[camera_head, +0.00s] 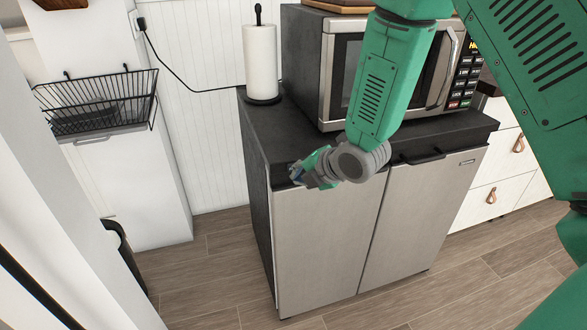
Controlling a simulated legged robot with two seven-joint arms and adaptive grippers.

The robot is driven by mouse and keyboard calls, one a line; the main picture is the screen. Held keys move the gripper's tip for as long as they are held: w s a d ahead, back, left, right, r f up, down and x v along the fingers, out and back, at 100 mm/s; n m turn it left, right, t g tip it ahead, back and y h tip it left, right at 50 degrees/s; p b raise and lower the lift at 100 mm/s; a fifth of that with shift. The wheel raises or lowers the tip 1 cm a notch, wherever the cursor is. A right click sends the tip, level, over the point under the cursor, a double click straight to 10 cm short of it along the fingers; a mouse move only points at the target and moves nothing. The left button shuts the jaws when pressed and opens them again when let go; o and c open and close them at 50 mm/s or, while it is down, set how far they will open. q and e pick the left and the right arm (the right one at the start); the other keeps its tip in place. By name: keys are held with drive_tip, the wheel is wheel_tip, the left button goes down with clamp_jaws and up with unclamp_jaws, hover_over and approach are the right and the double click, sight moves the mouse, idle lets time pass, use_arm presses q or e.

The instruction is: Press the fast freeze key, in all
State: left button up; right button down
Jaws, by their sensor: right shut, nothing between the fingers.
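A two-door steel fridge-freezer (325,240) with a dark top stands in the middle of the view. I cannot make out a fast freeze key; the upper front edge of the left door is partly hidden by my right gripper (298,174). That gripper is shut and empty, at the top left of the left door, with its fingers pointing left. I cannot tell whether it touches the front. My left gripper is not in view.
A microwave (330,75) and a paper towel roll (261,62) stand on the dark top (285,128). A black handle (423,156) juts out at the right door. A wire basket (97,103) hangs at the left. Wooden floor (210,265) is clear in front.

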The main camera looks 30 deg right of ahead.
drive_tip(key=shift+w+d+r, duration=0.1)
drive_tip(key=shift+w, duration=0.25)
drive_tip(key=shift+w+d+p, duration=0.1)
drive_tip(key=shift+w+p, duration=0.25)
drive_tip(key=shift+w, duration=0.15)
idle(0.7)
idle(0.4)
drive_tip(key=shift+s+a, duration=0.2)
drive_tip(key=shift+s, duration=0.7)
